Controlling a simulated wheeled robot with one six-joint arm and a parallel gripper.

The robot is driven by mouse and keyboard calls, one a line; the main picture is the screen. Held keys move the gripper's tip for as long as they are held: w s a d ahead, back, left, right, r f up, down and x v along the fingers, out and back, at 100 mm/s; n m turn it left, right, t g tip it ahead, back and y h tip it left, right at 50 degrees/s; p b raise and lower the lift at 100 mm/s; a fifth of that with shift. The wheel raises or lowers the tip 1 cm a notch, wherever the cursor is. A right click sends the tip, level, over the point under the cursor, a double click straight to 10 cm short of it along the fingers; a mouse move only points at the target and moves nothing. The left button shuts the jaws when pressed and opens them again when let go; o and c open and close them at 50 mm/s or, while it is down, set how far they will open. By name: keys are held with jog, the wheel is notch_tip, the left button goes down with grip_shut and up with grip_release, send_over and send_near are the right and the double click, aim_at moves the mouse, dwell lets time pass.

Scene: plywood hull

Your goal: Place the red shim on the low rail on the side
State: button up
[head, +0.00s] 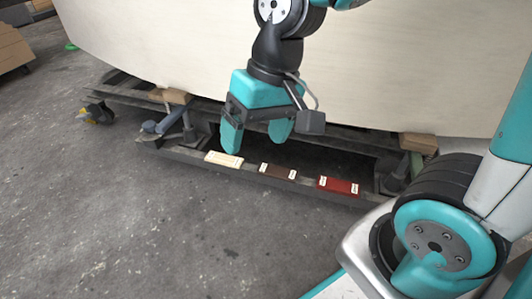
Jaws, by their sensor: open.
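The red shim (338,185) lies on the low rail (290,187) along the side of the hull, toward the rail's right part. It has pale marks at its ends. A dark brown shim (277,171) lies on the rail to its left, and a pale wooden shim (223,159) lies further left. My gripper (255,146) is open and empty, with its teal fingers pointing down above the rail near the pale and brown shims. It is apart from the red shim, up and to its left. The fingers' exact height over the rail is hard to tell.
The pale plywood hull (180,50) rises behind the rail, close behind my gripper. Wooden blocks (418,143) sit under it on a dark frame. A clamp-like tool (97,113) is at the left. The grey concrete floor (120,220) in front is clear.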

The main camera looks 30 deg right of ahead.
jog(key=s+a+r+n+y, duration=0.1)
jog(key=s+a+r+n, duration=0.1)
jog(key=s+n, duration=0.4)
jog(key=shift+s+a+r, duration=0.35)
jog(key=shift+s+a, duration=0.1)
jog(key=shift+s, duration=0.4)
